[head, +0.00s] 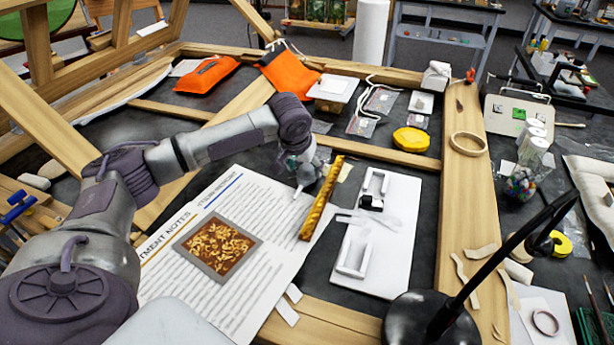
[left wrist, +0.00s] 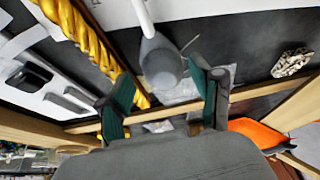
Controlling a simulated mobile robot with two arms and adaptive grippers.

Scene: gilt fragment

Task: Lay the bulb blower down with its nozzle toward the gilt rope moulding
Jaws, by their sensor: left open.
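The bulb blower (left wrist: 160,65) has a grey bulb and a pale nozzle. In the left wrist view its nozzle points to the top edge, beside the moulding rather than at it. In the head view the blower (head: 304,176) is partly hidden by my gripper, with its nozzle over the printed sheet. The gilt rope moulding (head: 321,205) lies just right of it; it also shows in the left wrist view (left wrist: 84,36). My left gripper (left wrist: 162,82) is open, its fingers apart on either side of the bulb. I cannot tell whether they touch it. My right gripper is not in view.
The printed treatment notes (head: 180,285) lie left of the moulding, a white board (head: 385,245) with fittings right of it. A black lamp (head: 425,318) stands in front.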

